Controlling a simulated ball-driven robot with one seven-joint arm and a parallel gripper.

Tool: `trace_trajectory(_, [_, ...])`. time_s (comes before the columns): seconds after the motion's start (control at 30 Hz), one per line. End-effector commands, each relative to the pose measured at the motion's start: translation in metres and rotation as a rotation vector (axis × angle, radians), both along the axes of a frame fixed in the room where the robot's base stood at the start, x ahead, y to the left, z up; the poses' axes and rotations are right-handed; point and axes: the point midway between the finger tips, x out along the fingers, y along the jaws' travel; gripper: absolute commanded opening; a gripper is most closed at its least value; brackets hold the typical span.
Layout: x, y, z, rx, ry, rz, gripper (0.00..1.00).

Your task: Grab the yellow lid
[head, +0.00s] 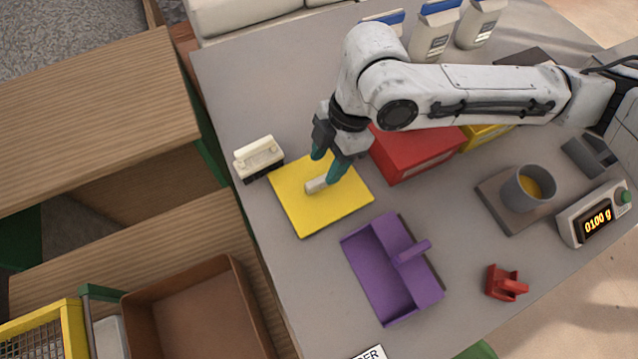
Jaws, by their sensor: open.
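The yellow lid (318,212) is a flat square plate with a pale grey handle (316,186) near its middle. It lies flat on the grey table. My gripper (328,170) reaches down over the lid from above, its teal fingers apart and close to the handle. One finger shows on each side of the handle's far end. I cannot tell whether the fingers touch the handle.
A cream device (258,158) stands just left of the lid. A purple tray (395,275) lies in front, and a red box (412,150) stands to the right behind. Further right are a grey cup (527,190) on a scale and a small red piece (505,284).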

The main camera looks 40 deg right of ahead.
Motion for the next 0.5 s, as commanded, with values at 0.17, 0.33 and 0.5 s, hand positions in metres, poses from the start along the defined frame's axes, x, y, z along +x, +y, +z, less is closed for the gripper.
trace_trajectory(0.17, [0.0, 0.007, -0.025, 0.002, 0.004, 0.001, 0.49])
trace_trajectory(0.33, [0.001, 0.013, -0.043, 0.001, 0.002, 0.002, 0.49])
trace_trajectory(0.5, [0.001, 0.013, -0.045, 0.001, 0.001, 0.003, 0.49])
